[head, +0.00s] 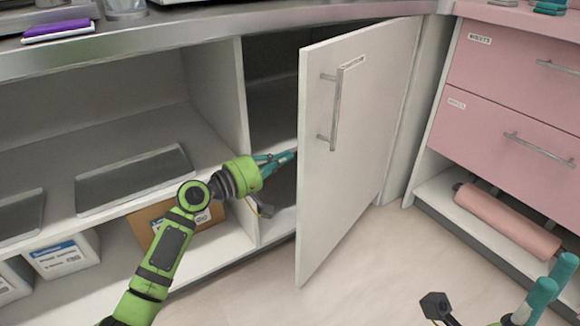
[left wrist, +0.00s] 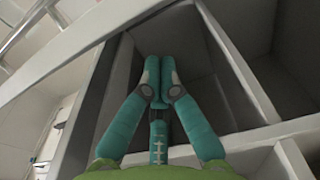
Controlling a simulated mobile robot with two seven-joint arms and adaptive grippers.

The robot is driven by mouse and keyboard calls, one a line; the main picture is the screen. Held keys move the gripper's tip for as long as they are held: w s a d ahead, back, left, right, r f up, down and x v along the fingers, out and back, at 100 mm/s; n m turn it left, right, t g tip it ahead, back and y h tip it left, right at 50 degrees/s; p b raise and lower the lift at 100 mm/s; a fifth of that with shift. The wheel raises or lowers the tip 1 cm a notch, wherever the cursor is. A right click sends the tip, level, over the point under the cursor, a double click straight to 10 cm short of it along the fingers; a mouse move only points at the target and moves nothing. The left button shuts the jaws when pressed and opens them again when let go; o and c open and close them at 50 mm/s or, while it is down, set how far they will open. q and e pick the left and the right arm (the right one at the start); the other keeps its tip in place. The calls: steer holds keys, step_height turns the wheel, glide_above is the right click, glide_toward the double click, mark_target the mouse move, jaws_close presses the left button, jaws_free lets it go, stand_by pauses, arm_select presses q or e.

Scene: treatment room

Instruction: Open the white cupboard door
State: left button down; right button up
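The white cupboard door (head: 355,140) stands partly open in the head view, swung out from its right side. It has a vertical metal handle (head: 337,108) near its free left edge and a small label at the top. My left gripper (head: 292,155) is at the cupboard opening, its fingertips beside the door's free edge, at or just behind it. Whether they touch the door is unclear. In the left wrist view the left gripper (left wrist: 160,88) has its fingertips together with nothing between them, inside the cupboard space. My right gripper (head: 553,283) shows only partly at the lower right.
Open shelves left of the cupboard hold dark grey trays (head: 134,180) and boxes (head: 62,254). Pink drawers (head: 513,105) stand to the right, with a pink roll (head: 507,221) below them. A worktop (head: 215,30) runs above. The floor before the door is clear.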

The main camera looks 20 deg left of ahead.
arm_select(q)
steer(key=shift+s+d+r, duration=0.1)
steer(key=shift+s+d, duration=0.2)
steer(key=shift+d, duration=0.3)
steer(key=shift+s+d, duration=0.25)
steer(key=shift+d, duration=0.35)
steer(key=shift+d, duration=0.15)
